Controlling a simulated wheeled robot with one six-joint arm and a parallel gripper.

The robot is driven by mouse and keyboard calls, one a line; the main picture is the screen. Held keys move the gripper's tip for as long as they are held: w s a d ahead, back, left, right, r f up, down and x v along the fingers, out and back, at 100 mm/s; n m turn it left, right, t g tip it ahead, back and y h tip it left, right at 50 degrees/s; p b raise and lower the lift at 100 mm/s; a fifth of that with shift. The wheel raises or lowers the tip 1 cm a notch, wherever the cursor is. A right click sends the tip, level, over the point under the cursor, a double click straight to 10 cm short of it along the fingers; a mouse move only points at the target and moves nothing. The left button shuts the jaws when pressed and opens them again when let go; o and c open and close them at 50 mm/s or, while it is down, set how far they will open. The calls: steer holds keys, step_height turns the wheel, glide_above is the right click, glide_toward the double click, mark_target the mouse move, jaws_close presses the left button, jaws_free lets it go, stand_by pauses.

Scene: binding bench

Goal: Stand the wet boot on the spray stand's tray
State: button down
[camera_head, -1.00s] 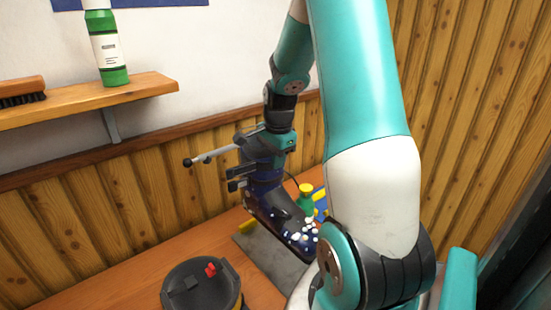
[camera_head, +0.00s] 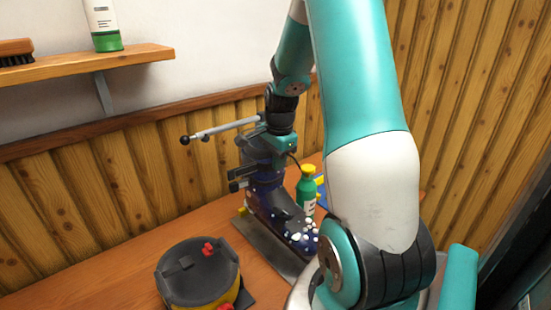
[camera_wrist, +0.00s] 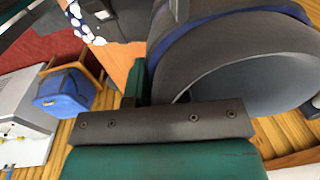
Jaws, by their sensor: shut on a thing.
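My gripper (camera_head: 252,174) is shut on the upper shaft of the boot (camera_head: 268,200), which is dark blue with white spots on its toe. The boot is about upright, toe toward the lower right, over a flat dark grey tray (camera_head: 252,233) on the bench. I cannot tell whether its sole touches the tray. In the wrist view the boot's round open top (camera_wrist: 255,75) fills the right side, with a gripper jaw (camera_wrist: 165,123) across the shaft. A grey rod (camera_head: 225,128) with a black knob reaches left behind my gripper.
A green bottle (camera_head: 307,190) with a yellow cap stands close right of the boot. A round dark-lidded container (camera_head: 197,272) stands at the front left. A wall shelf (camera_head: 75,67) holds a brush and a bottle. A blue bin (camera_wrist: 62,92) shows in the wrist view.

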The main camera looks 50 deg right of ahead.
mark_target(276, 174)
steer(key=shift+f+b, duration=1.9)
steer(key=shift+f, duration=1.35)
steer(key=c, duration=1)
jaws_free()
step_height(276, 174, up, 17)
steer(key=s+b, duration=0.2)
steer(key=shift+a+r+b, duration=0.2)
steer(key=shift+a+b, duration=0.05)
steer(key=shift+b, duration=0.15)
